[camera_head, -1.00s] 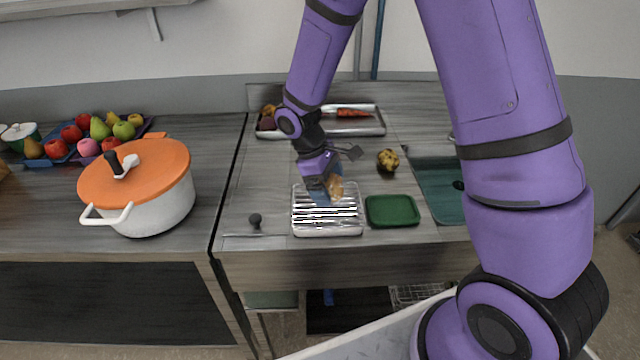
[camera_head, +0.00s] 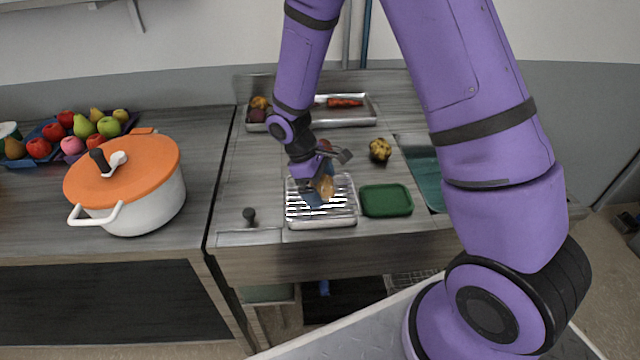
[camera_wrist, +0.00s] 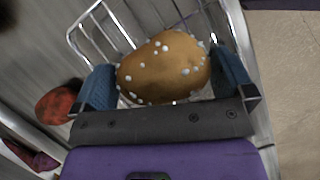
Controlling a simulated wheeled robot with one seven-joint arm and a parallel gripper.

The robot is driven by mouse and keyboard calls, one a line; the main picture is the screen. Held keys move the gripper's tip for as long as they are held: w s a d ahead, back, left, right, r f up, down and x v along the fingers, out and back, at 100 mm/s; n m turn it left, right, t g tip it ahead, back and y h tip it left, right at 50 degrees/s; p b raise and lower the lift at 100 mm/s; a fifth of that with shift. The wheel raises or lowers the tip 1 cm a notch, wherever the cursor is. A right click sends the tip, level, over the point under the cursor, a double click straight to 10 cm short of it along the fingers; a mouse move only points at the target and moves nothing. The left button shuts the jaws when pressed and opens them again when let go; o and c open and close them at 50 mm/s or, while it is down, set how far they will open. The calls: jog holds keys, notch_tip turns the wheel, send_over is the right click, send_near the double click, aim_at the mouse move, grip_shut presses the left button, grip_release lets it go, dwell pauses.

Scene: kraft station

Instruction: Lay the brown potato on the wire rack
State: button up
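The brown potato (camera_wrist: 165,68), with pale spots, sits between the two blue fingers of my gripper (camera_wrist: 165,80) in the wrist view. Both fingers press against its sides, so my gripper is shut on it. In the head view the potato (camera_head: 325,188) shows at the fingertips of my gripper (camera_head: 318,192), over the wire rack (camera_head: 345,212). The rack is a silver grid on a shallow metal tray near the counter's front edge. Its wires (camera_wrist: 100,30) also show beyond the potato in the wrist view. I cannot tell whether the potato touches the wires.
A green tray (camera_head: 386,201) stands close to the rack's right. A yellow-brown spotted item (camera_head: 380,150) lies behind it. A reddish item (camera_head: 324,146) is just behind my gripper. A metal tray (camera_head: 366,117) with produce is at the back. An orange-lidded pot (camera_head: 150,205) stands left.

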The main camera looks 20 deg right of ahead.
jog(key=v, duration=1.2)
jog(key=shift+r, duration=0.25)
jog(key=s+d+r+m+t+y, duration=0.1)
jog(key=s+d+r+m+t, duration=0.15)
jog(key=s+r, duration=0.4)
jog(key=s+d+r+m+t+y, duration=0.1)
jog(key=s+d+r+m, duration=0.2)
jog(key=r, duration=0.6)
jog(key=s+d+r+m+t, duration=0.2)
jog(key=s+r, duration=0.1)
jog(key=s, duration=0.4)
jog(key=s+d+r+m+t+y, duration=0.1)
jog(key=s+d+r+m+t, duration=0.1)
jog(key=s, duration=0.6)
notch_tip(320, 180, up, 2)
jog(key=shift+d+r+t+y, duration=0.1)
jog(key=shift+d+t+y, duration=0.25)
jog(key=shift+d, duration=0.2)
